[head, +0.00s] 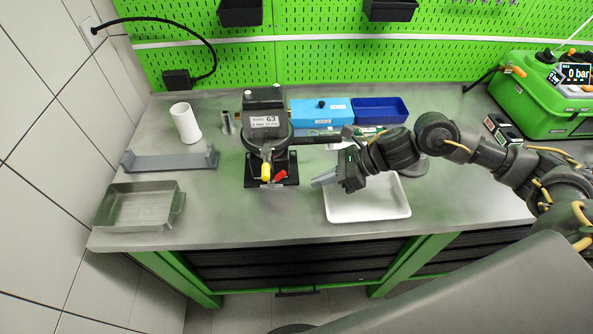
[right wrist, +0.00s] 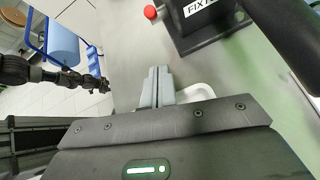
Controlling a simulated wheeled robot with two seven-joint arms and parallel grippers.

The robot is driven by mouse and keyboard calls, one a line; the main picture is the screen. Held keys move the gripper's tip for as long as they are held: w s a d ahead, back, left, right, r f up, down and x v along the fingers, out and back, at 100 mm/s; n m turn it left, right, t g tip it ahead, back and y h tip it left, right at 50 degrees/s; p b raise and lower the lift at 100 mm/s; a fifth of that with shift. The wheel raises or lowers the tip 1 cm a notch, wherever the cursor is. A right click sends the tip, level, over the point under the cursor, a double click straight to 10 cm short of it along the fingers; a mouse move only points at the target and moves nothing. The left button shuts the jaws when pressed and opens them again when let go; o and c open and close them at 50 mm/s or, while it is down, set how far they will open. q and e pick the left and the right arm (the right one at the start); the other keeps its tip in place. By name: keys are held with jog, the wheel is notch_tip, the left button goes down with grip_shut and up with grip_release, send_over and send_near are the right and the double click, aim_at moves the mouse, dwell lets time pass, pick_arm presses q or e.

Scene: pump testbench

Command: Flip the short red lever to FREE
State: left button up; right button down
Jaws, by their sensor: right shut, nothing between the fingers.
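The short red lever (head: 280,174) sits low on the front right of the black pump fixture (head: 265,120), beside a yellow handle (head: 266,171). In the right wrist view a round red end (right wrist: 150,12) shows at the top edge, beside a black base with a partly cut-off "FIX" label (right wrist: 203,6). My right gripper (head: 318,181) is shut and empty, right of the red lever and apart from it; its fingers (right wrist: 157,82) are together in the wrist view. My left gripper (right wrist: 103,85) seems to show small at the left of the wrist view; its jaws are unclear. The lever's FREE marking is not readable.
A white tray (head: 368,215) lies below my right gripper. A dark bar (head: 318,140) sticks out right from the fixture. A grey holder (head: 170,163), white cylinder (head: 186,123) and metal tray (head: 118,222) stand at left. Blue bins (head: 380,110) are behind.

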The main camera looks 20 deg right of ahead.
aim_at(277, 176)
jog(key=p+x, duration=0.1)
jog(key=x, duration=0.2)
jog(key=shift+w+a, duration=0.1)
jog(key=shift+a, duration=0.2)
jog(key=shift+w+a+r+p, duration=0.55)
jog(key=shift+a+r+p, duration=0.2)
jog(key=shift+p, duration=0.3)
jog(key=shift+w+a+r+p, duration=0.25)
jog(key=shift+a+p, duration=0.1)
jog(key=shift+a, duration=0.15)
jog(key=shift+w+a, duration=0.1)
jog(key=shift+a+r+h+p, duration=0.2)
jog(key=shift+r+h+p, duration=0.15)
jog(key=shift+h, duration=0.25)
